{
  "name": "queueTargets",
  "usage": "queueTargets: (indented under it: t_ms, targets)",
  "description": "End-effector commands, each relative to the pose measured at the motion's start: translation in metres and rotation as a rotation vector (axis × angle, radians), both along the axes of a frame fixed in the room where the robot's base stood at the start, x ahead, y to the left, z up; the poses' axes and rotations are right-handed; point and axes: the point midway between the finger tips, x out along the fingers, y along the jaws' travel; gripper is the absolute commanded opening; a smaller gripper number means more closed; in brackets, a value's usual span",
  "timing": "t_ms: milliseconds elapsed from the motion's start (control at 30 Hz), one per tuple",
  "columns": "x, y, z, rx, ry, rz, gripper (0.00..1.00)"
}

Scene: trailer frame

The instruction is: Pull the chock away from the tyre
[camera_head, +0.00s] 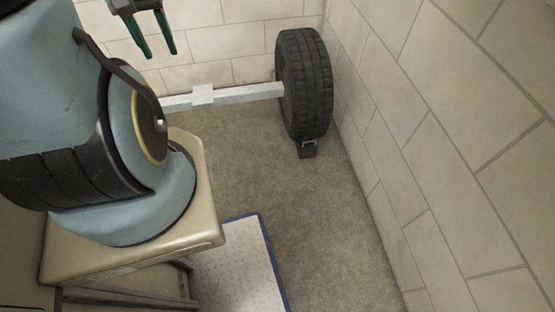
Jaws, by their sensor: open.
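The black tyre (307,85) stands upright at the back right, close to the tiled right wall. The chock (307,150) is a small dark block with a lighter bar on top, on the floor at the tyre's near side. It appears to be against the foot of the tyre; the exact contact is too small to tell. My gripper (161,55) has dark green fingers, hangs at the top left, is open and empty, and is well to the left of the tyre and chock.
A pale axle beam (240,95) runs left from the tyre along the back wall. A white mat with a blue edge (235,265) lies on the floor at the bottom. The grey carpet (270,185) between mat and chock is clear. The tiled wall (440,130) bounds the right side.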

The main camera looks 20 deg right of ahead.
Motion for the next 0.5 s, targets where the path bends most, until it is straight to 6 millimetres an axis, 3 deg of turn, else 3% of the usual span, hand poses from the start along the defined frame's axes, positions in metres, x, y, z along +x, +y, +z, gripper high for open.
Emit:
queueTargets:
  t_ms: [333,500]
  targets:
    - [0.0,0.0,-0.002,0.0,0.0,-0.001,0.47]
    - [0.0,0.0,-0.031,0.0,0.0,-0.001,0.47]
